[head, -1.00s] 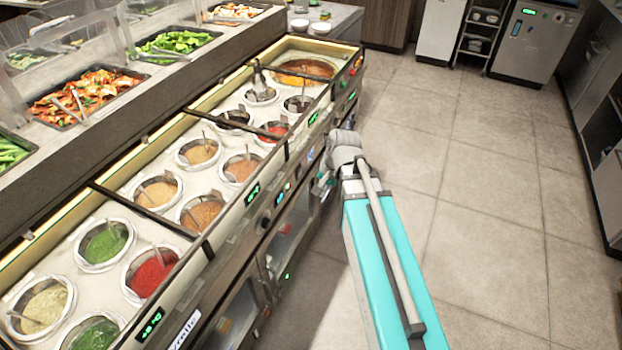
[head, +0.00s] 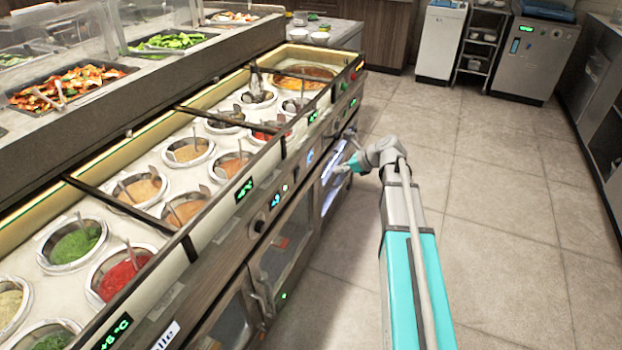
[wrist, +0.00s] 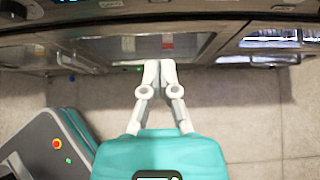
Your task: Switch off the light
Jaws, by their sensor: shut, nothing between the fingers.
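My gripper (head: 345,170) is shut and empty, in front of the counter's lower front in the head view. In the wrist view my gripper (wrist: 160,64) has its fingertips together, pointing at a dark-framed glass door (wrist: 100,48). A bright bluish-white light (head: 333,190) glows in a compartment beside my gripper; a lit compartment also shows at the right of the wrist view (wrist: 270,40). The front panel carries a round knob (head: 259,225), a blue lit display (head: 276,200) and a blue lit control (head: 309,157). I cannot tell which control is the light switch.
Sauce wells, such as one with red sauce (head: 122,275), line the counter top. Food trays (head: 70,85) stand behind. Door handles (head: 262,300) stick out below the panel. The tiled floor (head: 500,210) on the right is clear, with steel appliances (head: 535,60) at the back.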

